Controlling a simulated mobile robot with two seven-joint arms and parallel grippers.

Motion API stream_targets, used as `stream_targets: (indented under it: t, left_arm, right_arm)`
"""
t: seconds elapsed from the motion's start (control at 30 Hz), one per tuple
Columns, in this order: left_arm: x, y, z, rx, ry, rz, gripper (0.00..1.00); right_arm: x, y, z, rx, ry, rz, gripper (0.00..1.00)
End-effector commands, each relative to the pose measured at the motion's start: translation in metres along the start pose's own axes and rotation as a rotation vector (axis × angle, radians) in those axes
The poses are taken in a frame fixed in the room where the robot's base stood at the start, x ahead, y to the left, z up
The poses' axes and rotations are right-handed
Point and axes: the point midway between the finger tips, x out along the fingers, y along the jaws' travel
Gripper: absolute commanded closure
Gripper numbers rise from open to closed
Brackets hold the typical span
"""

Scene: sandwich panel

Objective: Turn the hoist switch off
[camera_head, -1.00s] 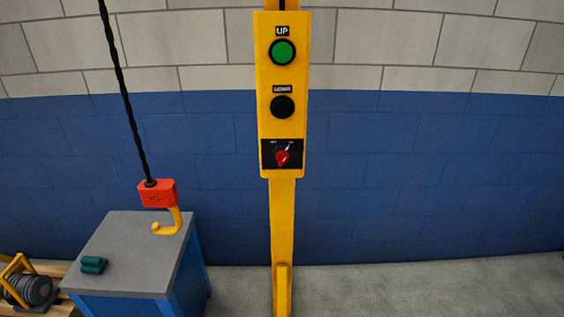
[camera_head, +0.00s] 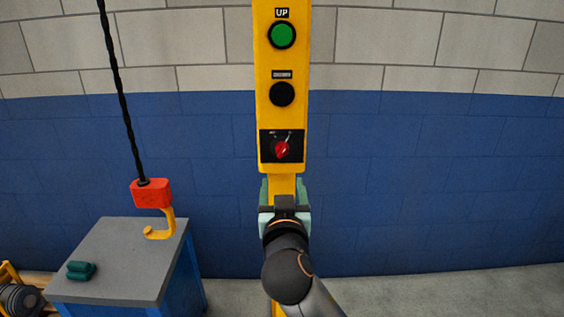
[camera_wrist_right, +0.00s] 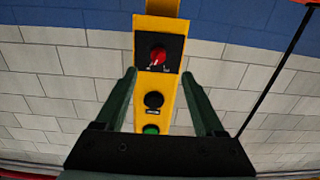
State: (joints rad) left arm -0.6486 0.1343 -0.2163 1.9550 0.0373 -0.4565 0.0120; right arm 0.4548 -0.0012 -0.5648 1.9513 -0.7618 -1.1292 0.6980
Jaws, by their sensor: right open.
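The hoist switch is a red rotary knob (camera_head: 282,149) on a black plate at the bottom of a yellow control panel (camera_head: 265,112). Its pointer is tilted to the upper right in the head view. Above it are a black button (camera_head: 282,94) and a green button (camera_head: 282,34) labelled UP. My right gripper (camera_head: 284,183) is just below the panel in the head view, in front of the post. In the right wrist view the knob (camera_wrist_right: 158,54) shows beyond the open fingers (camera_wrist_right: 166,75), apart from them. Nothing is between the fingers. My left gripper is not in view.
A grey-topped blue cabinet (camera_head: 122,245) stands at the left with a small green object (camera_head: 81,270) on it. A red hoist block with a yellow hook (camera_head: 158,232) hangs from a black cable over it. The area right of the post is free.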

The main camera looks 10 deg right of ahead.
Motion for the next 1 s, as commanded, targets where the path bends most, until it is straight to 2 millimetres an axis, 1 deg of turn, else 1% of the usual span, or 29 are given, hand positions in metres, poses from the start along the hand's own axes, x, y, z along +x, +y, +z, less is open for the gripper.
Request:
stream_targets:
  t: [0.07,0.17,0.27,0.43,0.7,0.83,1.0]
  left_arm:
    - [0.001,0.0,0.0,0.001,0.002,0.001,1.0]
    - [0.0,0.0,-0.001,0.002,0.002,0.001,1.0]
    - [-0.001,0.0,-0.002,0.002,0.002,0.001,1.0]
    - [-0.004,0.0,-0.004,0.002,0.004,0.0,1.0]
    - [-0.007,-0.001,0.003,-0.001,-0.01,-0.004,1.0]
    - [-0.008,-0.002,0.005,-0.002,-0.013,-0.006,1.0]
    - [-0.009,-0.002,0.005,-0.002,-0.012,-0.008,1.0]
  right_arm:
    - [0.001,0.0,-0.008,0.009,0.018,0.01,0.29]
    - [0.006,0.0,-0.011,0.01,0.022,0.014,0.29]
    - [0.019,0.001,-0.012,0.007,0.023,0.014,0.29]
    - [0.05,0.002,-0.013,0.006,0.021,0.015,0.29]
    - [0.096,0.002,-0.013,0.007,0.021,0.013,0.29]
    - [0.111,0.001,-0.012,0.009,0.019,0.012,0.29]
    - [0.122,0.002,-0.012,0.01,0.019,0.011,0.29]
